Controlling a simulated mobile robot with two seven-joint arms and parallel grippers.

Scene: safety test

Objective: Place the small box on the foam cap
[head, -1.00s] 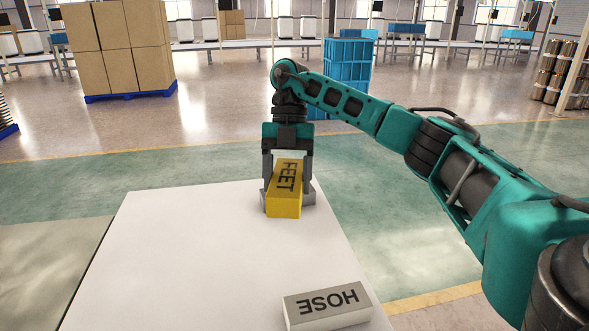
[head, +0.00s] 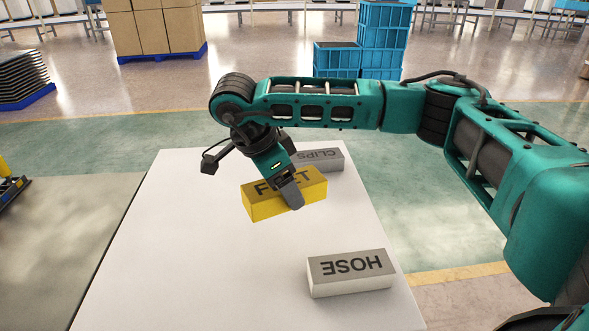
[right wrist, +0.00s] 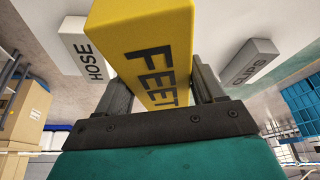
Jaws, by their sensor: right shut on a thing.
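A yellow box marked FEET (head: 262,207) is in my right gripper (head: 288,188), which is shut on it with one finger on each side. The box appears held above the white table, turned lengthwise across the view. In the right wrist view the yellow box (right wrist: 143,45) fills the space between the fingers. A pale box with a grey top marked HOSE (head: 350,287) lies at the table's front right. I cannot identify a foam cap by its looks. My left gripper is not in view.
The white table (head: 190,265) is bare on its left and front. Blue crates (head: 382,45) and a pallet of cardboard boxes (head: 155,28) stand on the floor beyond. A yellow and dark object (head: 12,186) shows at the left edge.

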